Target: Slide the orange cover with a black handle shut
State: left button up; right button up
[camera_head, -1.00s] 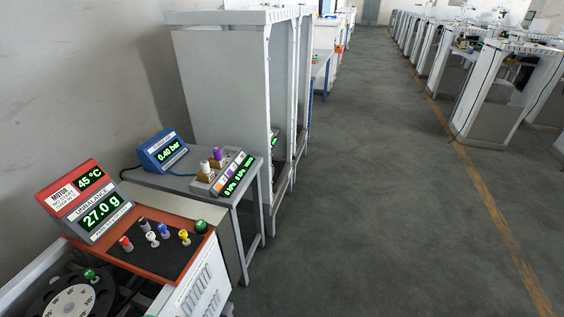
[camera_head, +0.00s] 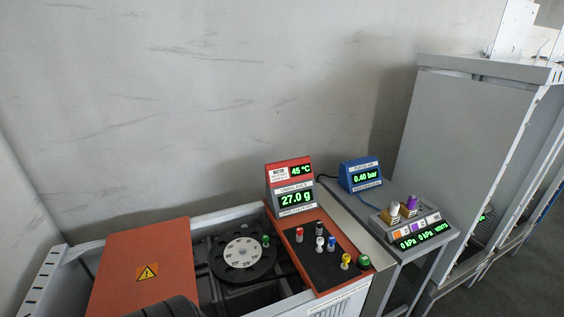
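The orange cover (camera_head: 128,265) is a flat panel with a yellow warning triangle, at the lower left of the head view. It lies over the left part of a white machine housing (camera_head: 60,282). To its right the housing is open and shows a black wheel with a pale numbered disc (camera_head: 243,253). A dark rounded shape (camera_head: 168,307) overlaps the cover's lower edge; I cannot tell whether it is the black handle or part of me. Neither of my grippers is in view.
Right of the opening stands an orange control panel with coloured knobs (camera_head: 325,255) and a red display box (camera_head: 290,185). Further right are a blue gauge box (camera_head: 359,174), a valve box (camera_head: 411,224) and a tall grey cabinet (camera_head: 462,150). A grey wall (camera_head: 180,110) stands behind.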

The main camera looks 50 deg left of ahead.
aim_at(139, 268)
jog(key=u, duration=2.85)
jog(key=z, duration=0.1)
jog(key=k+j, duration=0.05)
